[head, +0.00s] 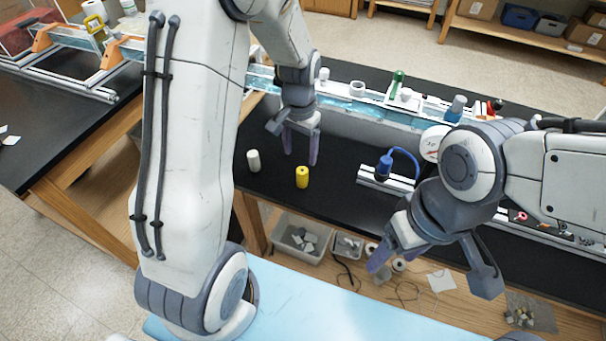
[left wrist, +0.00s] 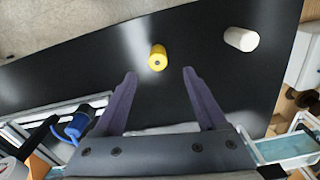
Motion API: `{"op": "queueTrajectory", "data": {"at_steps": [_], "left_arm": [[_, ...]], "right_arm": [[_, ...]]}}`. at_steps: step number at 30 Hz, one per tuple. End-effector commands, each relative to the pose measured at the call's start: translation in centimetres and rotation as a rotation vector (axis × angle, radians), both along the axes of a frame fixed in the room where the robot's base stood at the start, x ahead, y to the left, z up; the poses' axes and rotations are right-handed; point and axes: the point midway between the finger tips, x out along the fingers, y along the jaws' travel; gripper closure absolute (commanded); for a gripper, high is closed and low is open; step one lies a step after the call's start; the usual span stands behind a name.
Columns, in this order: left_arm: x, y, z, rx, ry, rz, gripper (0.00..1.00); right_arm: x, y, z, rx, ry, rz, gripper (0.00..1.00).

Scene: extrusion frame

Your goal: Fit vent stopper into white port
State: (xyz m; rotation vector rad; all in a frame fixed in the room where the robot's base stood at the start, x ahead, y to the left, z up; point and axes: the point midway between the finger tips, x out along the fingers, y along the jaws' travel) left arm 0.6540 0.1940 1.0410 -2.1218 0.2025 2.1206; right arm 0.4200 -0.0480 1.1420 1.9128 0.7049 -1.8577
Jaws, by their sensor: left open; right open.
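A yellow stopper-like cylinder (head: 302,177) stands on the black bench near its front edge. A white cylinder (head: 253,160) stands to its left. Which one is the vent stopper I cannot tell. My left gripper (head: 300,156) is open and empty above the bench, behind the two cylinders in the head view. In the left wrist view the yellow cylinder (left wrist: 157,58) shows just beyond and between the fingertips (left wrist: 159,73), and the white cylinder (left wrist: 241,39) is off to the right. My right gripper (head: 432,272) is open and empty in front of the bench. A white ring-shaped port (head: 357,88) sits on the rear rail.
The rear rail (head: 340,103) also carries a green-topped fitting (head: 397,82) and a blue-capped fitting (head: 456,107). A blue plug with a cable (head: 384,167) stands on a short metal rail at right. Bins (head: 299,238) lie below the bench. The bench is clear around the cylinders.

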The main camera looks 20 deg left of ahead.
Motion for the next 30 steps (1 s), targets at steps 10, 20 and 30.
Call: {"op": "queueTrajectory", "data": {"at_steps": [10,20,30], "left_arm": [[-0.1,-0.1,-3.7,0.000,0.003,-0.001,0.26],[0.1,-0.5,-7.8,0.000,0.005,-0.001,0.26],[0.2,-0.5,-8.7,0.000,0.000,-0.001,0.26]], "right_arm": [[0.0,0.0,0.8,0.000,0.000,0.000,0.32],[0.0,0.0,2.4,0.000,0.000,-0.001,0.32],[0.0,0.0,2.5,0.000,0.000,-0.001,0.32]]}}
